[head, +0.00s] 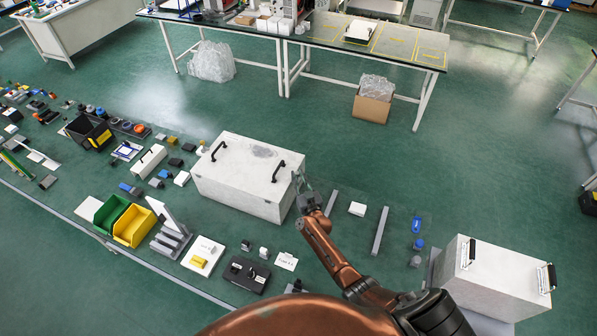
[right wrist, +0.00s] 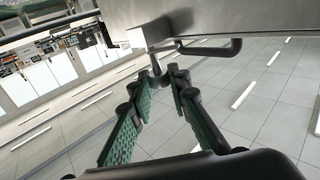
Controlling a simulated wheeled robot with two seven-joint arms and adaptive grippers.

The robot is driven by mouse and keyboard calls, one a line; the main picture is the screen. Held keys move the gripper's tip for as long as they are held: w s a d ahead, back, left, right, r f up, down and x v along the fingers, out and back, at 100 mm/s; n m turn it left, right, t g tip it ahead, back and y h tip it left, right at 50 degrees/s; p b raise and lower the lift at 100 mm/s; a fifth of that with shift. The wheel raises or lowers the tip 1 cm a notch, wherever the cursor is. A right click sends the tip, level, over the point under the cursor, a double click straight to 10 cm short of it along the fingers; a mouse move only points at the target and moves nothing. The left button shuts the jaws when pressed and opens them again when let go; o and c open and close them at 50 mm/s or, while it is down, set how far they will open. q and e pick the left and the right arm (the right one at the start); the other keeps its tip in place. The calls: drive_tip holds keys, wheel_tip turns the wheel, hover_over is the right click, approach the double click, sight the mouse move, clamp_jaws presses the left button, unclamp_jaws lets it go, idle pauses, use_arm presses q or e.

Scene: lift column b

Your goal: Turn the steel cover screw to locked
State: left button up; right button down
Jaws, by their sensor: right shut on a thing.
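A large light-grey box (head: 240,182) with two black handles on its lid stands on the long table. My right gripper (head: 308,201) is at the box's right end, near its upper edge. In the right wrist view, the green-padded fingers of my right gripper (right wrist: 158,80) close in around a small steel cover screw (right wrist: 155,63) under a bracket at the edge of the steel box (right wrist: 230,17). Its tip is partly hidden by the fingertips, so I cannot tell how far it is turned. My left gripper is not in view.
Right of my gripper lie grey bars (head: 380,231) and a white block (head: 357,209). A second grey box (head: 492,275) stands at the far right. Green (head: 110,215) and yellow bins (head: 134,227) and several small parts crowd the left. A black handle (right wrist: 210,47) juts out near the fingers.

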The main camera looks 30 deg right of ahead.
drive_tip(key=shift+w+a+r+m+h+p, duration=0.1)
drive_tip(key=shift+a+m+h+p, duration=0.1)
drive_tip(key=shift+m+h+p, duration=0.3)
drive_tip(key=shift+a+m+h+p, duration=0.15)
drive_tip(key=shift+m+h, duration=0.25)
drive_tip(key=shift+h, duration=0.3)
drive_tip(key=shift+w+a+m+g+h+b, duration=0.1)
drive_tip(key=shift+a+m+g+h+b, duration=0.05)
drive_tip(key=shift+m+g+h+b, duration=1.95)
drive_tip(key=shift+w+a+m+g+h+b, duration=0.1)
drive_tip(key=shift+m+g+h+b, duration=1.35)
drive_tip(key=shift+h, duration=1.25)
drive_tip(key=c, duration=1.8)
unclamp_jaws()
drive_tip(key=shift+d, duration=0.1)
